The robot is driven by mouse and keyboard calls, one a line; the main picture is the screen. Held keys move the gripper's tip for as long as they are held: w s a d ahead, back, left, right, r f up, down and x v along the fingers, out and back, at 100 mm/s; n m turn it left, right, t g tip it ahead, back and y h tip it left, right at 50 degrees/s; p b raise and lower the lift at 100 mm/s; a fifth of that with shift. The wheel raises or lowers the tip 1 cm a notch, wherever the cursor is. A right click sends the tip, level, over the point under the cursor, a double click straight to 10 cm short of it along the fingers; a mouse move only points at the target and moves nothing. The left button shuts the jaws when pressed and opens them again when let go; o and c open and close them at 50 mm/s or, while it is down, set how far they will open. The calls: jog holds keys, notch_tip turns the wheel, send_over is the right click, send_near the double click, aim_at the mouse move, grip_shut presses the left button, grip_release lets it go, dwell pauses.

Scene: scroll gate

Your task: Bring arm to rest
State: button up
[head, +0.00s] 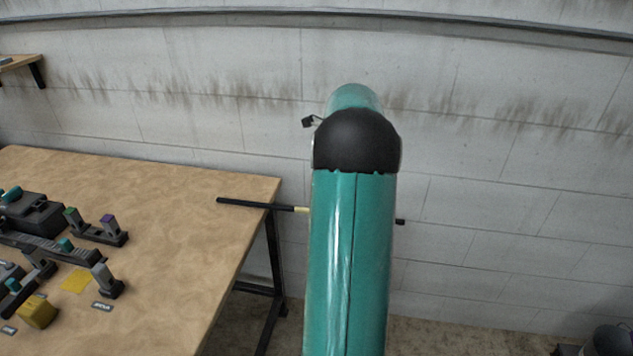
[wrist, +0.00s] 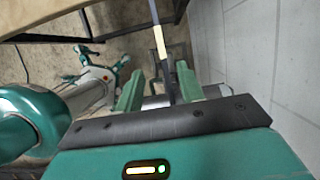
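My arm (head: 351,250), teal with a black joint, reaches up and away in the head view and hides my gripper there. In the wrist view my gripper (wrist: 160,87) shows two teal fingers standing apart. A thin dark rod with a pale band (wrist: 160,42) runs between the fingers, close to the right one; whether both touch it is unclear. In the head view the rod (head: 250,204) shows on both sides of my arm, its left part seen against the table's right end. Its middle is hidden behind the arm.
A wooden table (head: 170,205) stands at left, with dark fixtures (head: 50,245), a yellow block (head: 38,313) and small labels on its left part. A pale block wall (head: 500,150) closes the back. A dark rounded object (head: 608,340) is at lower right.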

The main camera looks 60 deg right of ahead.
jog(key=shift+r, duration=0.2)
dwell(0.5)
jog(key=w+a+r+n, duration=0.2)
jog(key=a+r+n, duration=0.1)
jog(key=a, duration=0.4)
jog(key=w+a+r+n+h, duration=0.1)
jog(key=a+r+n, duration=0.25)
jog(key=a, duration=0.35)
jog(key=w+a+r+n, duration=0.2)
jog(key=a+n, duration=0.2)
jog(key=a, duration=0.3)
jog(key=s+a+r+n, duration=0.15)
jog(key=a+n, duration=0.25)
jog(key=a, duration=0.4)
jog(key=s+a+r+n, duration=0.1)
jog(key=s+a+n, duration=0.1)
jog(key=a+n, duration=0.45)
jog(key=s+a+f+n+t, duration=0.2)
jog(key=s+a+n, duration=0.8)
jog(key=a, duration=0.5)
jog(key=shift+s+f, duration=0.4)
jog(key=shift+s, duration=0.2)
